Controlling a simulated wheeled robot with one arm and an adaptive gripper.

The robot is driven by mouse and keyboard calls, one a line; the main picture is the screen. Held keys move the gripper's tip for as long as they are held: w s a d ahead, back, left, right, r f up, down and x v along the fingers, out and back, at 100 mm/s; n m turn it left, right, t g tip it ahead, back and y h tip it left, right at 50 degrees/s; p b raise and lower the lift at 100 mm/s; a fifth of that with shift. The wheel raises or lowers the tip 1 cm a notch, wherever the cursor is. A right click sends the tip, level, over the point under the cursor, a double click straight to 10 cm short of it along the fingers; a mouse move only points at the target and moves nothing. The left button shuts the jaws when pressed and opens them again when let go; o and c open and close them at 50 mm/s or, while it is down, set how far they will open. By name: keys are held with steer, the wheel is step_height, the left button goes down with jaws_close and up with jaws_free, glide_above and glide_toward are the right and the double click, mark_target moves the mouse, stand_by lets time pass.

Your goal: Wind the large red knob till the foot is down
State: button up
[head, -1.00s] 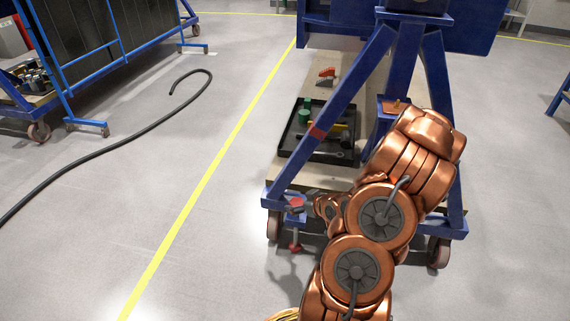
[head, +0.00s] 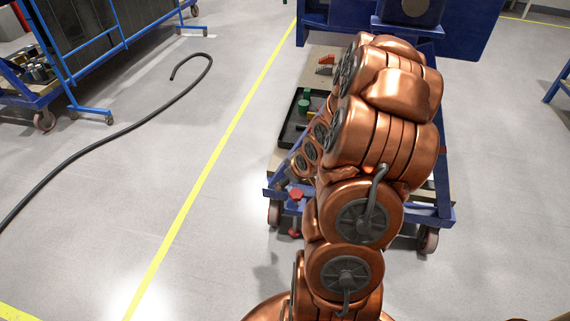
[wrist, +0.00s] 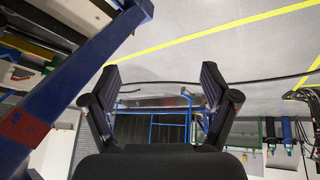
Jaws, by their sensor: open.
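The large red knob (head: 296,194) shows in the head view at the front left corner of the blue jig frame (head: 281,193). A smaller red part, perhaps the foot (head: 294,233), hangs below it near the floor; whether it touches the floor I cannot tell. My gripper (wrist: 160,78) is open and empty in the wrist view, its two dark fingers spread wide. In the head view my arm hides the gripper. The wrist view does not show the knob; the gripper points across the floor, beside a blue beam (wrist: 75,85) with a red band.
A black tray (head: 287,135) with green items lies on the frame's shelf, partly behind my arm. A black hose (head: 120,133) curves over the floor at left. A blue wheeled rack (head: 90,112) stands beyond it. Floor around the yellow line (head: 215,155) is clear.

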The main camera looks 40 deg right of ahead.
step_height(320, 180, up, 6)
steer(key=s+a+g+p, duration=0.1)
steer(key=a+p, duration=0.1)
steer(key=shift+a+p, duration=0.25)
steer(key=shift+p, duration=0.15)
